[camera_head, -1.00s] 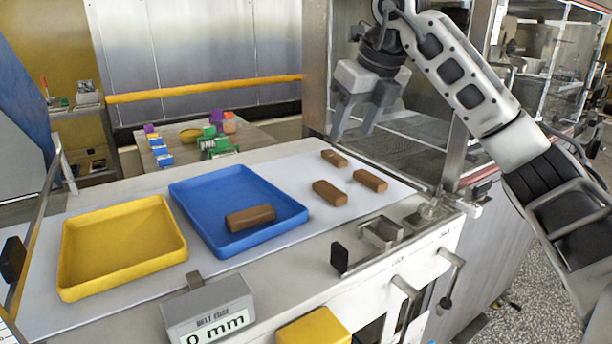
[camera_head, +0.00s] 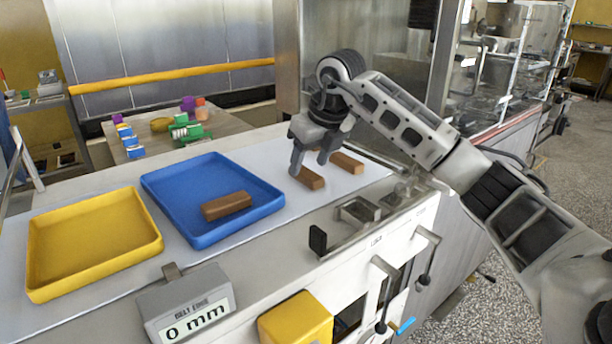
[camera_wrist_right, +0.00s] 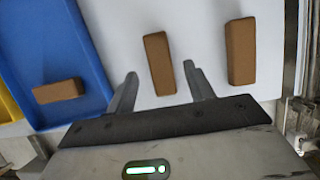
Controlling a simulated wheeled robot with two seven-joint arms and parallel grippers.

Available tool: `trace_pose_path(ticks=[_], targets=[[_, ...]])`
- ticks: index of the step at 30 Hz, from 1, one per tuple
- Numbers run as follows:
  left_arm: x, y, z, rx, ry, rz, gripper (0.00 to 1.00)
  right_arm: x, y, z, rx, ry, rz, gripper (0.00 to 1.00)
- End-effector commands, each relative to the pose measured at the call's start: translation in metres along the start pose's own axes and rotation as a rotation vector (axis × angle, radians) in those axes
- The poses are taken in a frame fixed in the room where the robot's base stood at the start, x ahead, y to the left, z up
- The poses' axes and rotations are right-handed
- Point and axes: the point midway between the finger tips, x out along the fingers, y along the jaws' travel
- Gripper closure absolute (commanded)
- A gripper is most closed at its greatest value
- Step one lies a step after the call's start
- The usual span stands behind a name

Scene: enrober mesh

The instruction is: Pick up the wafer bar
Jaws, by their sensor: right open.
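Several brown wafer bars show. One wafer bar (camera_head: 312,180) lies on the white belt just below my right gripper (camera_head: 308,166). In the right wrist view this bar (camera_wrist_right: 159,64) lies between the two spread fingertips (camera_wrist_right: 160,72), with gaps on both sides. The right gripper is open and empty, pointing down. A second bar (camera_head: 347,163) lies to its right and also shows in the wrist view (camera_wrist_right: 240,50). Another bar (camera_head: 226,206) lies in the blue tray (camera_head: 160,178); the wrist view shows it too (camera_wrist_right: 58,91). My left gripper is not in view.
A yellow tray (camera_head: 38,240) stands left of the blue tray and looks empty. A display box (camera_head: 188,305) reading "0 mm" and a yellow box (camera_head: 296,318) sit at the front edge. A small black upright piece (camera_head: 317,240) stands near the belt.

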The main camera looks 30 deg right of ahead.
Motion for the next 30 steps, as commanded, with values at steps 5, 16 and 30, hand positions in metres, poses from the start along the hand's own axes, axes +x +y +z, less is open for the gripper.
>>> trace_pose_path(ticks=[5,16,30], targets=[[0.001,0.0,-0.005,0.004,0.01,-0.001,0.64,0.022,-0.001,-0.001,0.0,0.0,0.001,0.47],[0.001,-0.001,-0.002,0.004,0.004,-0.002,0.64,0.025,-0.001,-0.001,-0.001,-0.001,0.001,0.72],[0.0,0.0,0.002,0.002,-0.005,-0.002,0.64,0.022,-0.001,0.001,-0.001,-0.003,0.001,0.86]])
